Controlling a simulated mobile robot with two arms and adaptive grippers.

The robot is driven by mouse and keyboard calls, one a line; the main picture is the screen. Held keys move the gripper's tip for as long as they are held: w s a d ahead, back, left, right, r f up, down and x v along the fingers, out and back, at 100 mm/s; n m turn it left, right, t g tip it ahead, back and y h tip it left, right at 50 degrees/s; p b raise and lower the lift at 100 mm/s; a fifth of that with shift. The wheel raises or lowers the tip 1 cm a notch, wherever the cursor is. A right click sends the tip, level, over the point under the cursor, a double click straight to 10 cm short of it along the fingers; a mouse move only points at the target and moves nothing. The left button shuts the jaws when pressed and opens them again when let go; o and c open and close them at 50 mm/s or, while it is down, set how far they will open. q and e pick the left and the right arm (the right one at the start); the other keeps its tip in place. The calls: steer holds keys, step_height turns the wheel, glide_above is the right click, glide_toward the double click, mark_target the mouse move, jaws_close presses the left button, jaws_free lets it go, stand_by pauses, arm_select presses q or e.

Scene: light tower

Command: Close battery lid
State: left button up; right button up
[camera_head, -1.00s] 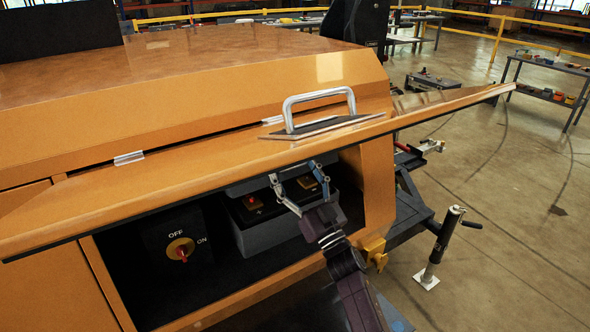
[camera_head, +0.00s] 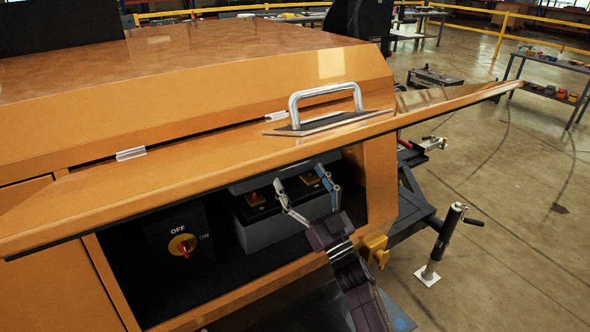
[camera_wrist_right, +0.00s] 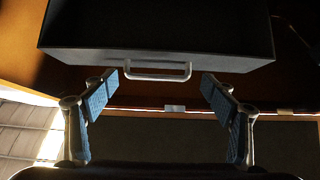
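The battery (camera_head: 262,232), a grey box with a black top and terminals, sits in the open compartment under the raised orange hatch. A dark slab above it, apparently the battery lid (camera_head: 262,180), is raised off the battery top; the hatch hides its upper part. In the right wrist view the lid (camera_wrist_right: 160,38) is a dark slab with a pale handle (camera_wrist_right: 158,76) on its near edge. My right gripper (camera_head: 303,186) is open in front of the battery. In the wrist view its fingertips (camera_wrist_right: 160,82) are on either side of the handle, apart from it. My left gripper is not in view.
The orange hatch (camera_head: 190,187) overhangs the compartment and carries a silver handle (camera_head: 325,100). A red OFF/ON switch (camera_head: 182,246) is left of the battery. The compartment's right wall (camera_head: 380,185) is close to my right arm.

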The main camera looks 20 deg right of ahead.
steer(key=v, duration=0.8)
steer(key=shift+s+f, duration=0.2)
steer(key=shift+s, duration=0.1)
steer(key=shift+c, duration=0.4)
